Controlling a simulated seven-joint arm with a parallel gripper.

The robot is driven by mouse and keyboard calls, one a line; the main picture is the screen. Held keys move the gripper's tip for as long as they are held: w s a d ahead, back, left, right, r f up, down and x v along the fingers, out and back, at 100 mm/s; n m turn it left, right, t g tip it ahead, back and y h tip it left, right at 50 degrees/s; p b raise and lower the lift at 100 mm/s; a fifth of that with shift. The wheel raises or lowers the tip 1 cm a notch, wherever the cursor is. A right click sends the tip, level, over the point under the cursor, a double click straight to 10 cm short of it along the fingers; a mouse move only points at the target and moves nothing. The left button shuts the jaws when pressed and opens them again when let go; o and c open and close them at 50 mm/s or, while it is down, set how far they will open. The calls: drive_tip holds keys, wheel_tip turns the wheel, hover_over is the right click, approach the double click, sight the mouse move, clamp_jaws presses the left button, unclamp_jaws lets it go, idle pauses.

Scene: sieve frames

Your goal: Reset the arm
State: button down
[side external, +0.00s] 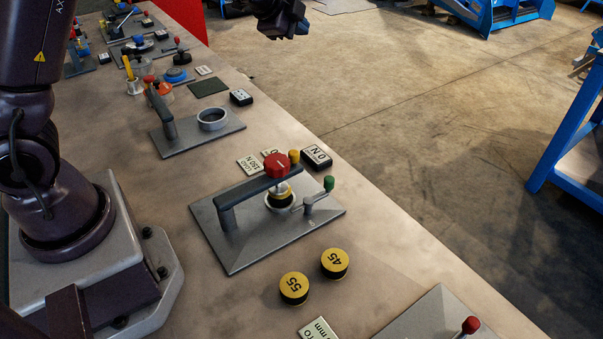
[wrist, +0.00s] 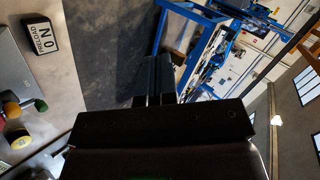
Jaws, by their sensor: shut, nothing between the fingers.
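My gripper (side external: 284,28) hangs at the top of the side external view, raised and out beyond the bench edge, clear of everything on the bench. In the wrist view its fingers (wrist: 158,82) are together and nothing is between them. My arm's base stands at the left of the bench (side external: 225,95).
Two yellow-topped discs (side external: 294,288) marked 55 and 45 lie in front of the plate. More fixtures line the far bench. Blue steel frames (side external: 570,135) stand on the floor at right.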

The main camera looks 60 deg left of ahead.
drive_tip(key=s+r+n+g+y, duration=0.1)
drive_tip(key=s+r+n+y, duration=0.25)
drive_tip(key=s+n, duration=0.3)
drive_tip(key=s+d+r+n+g+h, duration=0.1)
drive_tip(key=s+d+r+n+h, duration=0.1)
drive_tip(key=s+d, duration=0.6)
drive_tip(key=s+d+r+n+g+h, duration=0.1)
drive_tip(key=s+d, duration=0.7)
drive_tip(key=s, duration=0.8)
drive_tip(key=shift+d+r+n+g+h, duration=0.15)
drive_tip(key=shift+r+n+g+h, duration=0.4)
drive_tip(key=shift+n+h, duration=0.75)
